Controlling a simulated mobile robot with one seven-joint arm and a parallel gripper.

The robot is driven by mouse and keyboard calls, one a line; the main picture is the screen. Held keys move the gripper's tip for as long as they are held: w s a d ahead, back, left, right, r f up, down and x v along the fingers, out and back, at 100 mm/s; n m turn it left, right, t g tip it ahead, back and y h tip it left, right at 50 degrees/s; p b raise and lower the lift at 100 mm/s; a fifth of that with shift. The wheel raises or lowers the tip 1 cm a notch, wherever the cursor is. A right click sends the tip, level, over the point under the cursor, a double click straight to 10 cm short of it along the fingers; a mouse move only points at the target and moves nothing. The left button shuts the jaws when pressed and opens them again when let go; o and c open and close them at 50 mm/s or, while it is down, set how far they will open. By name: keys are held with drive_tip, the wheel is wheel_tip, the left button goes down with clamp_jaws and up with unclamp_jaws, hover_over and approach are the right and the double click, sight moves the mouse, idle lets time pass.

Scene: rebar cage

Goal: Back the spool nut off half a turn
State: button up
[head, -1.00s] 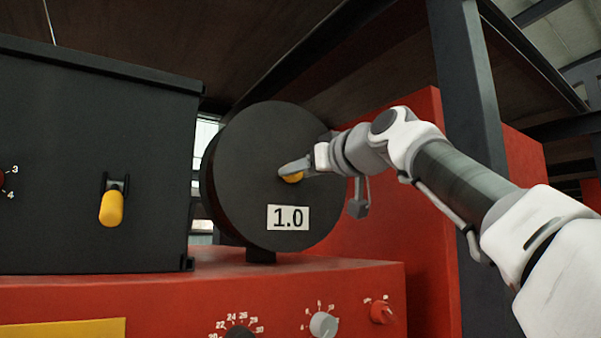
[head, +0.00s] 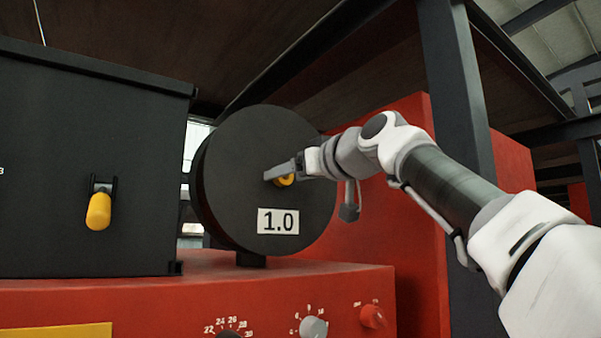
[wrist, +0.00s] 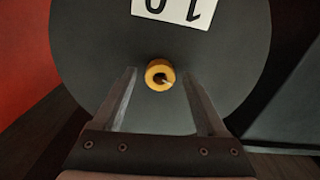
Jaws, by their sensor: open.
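The spool (head: 250,215) is a large black disc with a white "1.0" label (head: 278,221), standing on the red machine. The spool nut (head: 285,180) is a yellow ring at the disc's centre, partly hidden by my gripper in the head view. My gripper (head: 274,175) reaches in from the right.
A black box with a yellow-handled latch (head: 98,210) stands left of the spool. The red machine front (head: 270,300) carries a grey knob (head: 313,327) and a red knob (head: 373,316) below. A red panel and dark post (head: 458,100) stand behind my arm.

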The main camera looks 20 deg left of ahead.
drive_tip(key=b+v, duration=0.6)
drive_tip(key=v, duration=1.1)
drive_tip(key=shift+d+b, duration=0.2)
drive_tip(key=shift+b, duration=0.15)
drive_tip(key=d+f+m+g+h+p, duration=0.1)
drive_tip(key=d+f+m+h+p, duration=0.25)
drive_tip(key=f, duration=0.75)
drive_tip(key=d+f+m+g+h+p, duration=0.1)
drive_tip(key=d+f+m+h+p, duration=0.25)
drive_tip(key=f, duration=0.75)
drive_tip(key=s+d+f+m+g+h+p, duration=0.1)
drive_tip(key=s+d+f+h, duration=0.1)
drive_tip(key=s+f, duration=0.3)
drive_tip(key=s+d+f+m+g+h+p, duration=0.1)
drive_tip(key=s+d+f, duration=0.4)
drive_tip(key=f, duration=0.7)
drive_tip(key=s+d+f+m+g+h+p, duration=0.1)
drive_tip(key=s+d+f+m+g+h, duration=0.1)
drive_tip(key=f, duration=0.6)
drive_tip(key=s+d+h, duration=0.1)
drive_tip(key=s+d, duration=0.1)
drive_tip(key=s, duration=0.1)
drive_tip(key=shift+s+f+h, duration=0.2)
drive_tip(key=shift+f+h, duration=0.1)
drive_tip(key=shift+f, duration=0.1)
drive_tip(key=shift+c, duration=0.2)
drive_tip(key=c, duration=0.4)
drive_tip(key=shift+o, duration=0.2)
drive_tip(key=shift+s+a, duration=0.15)
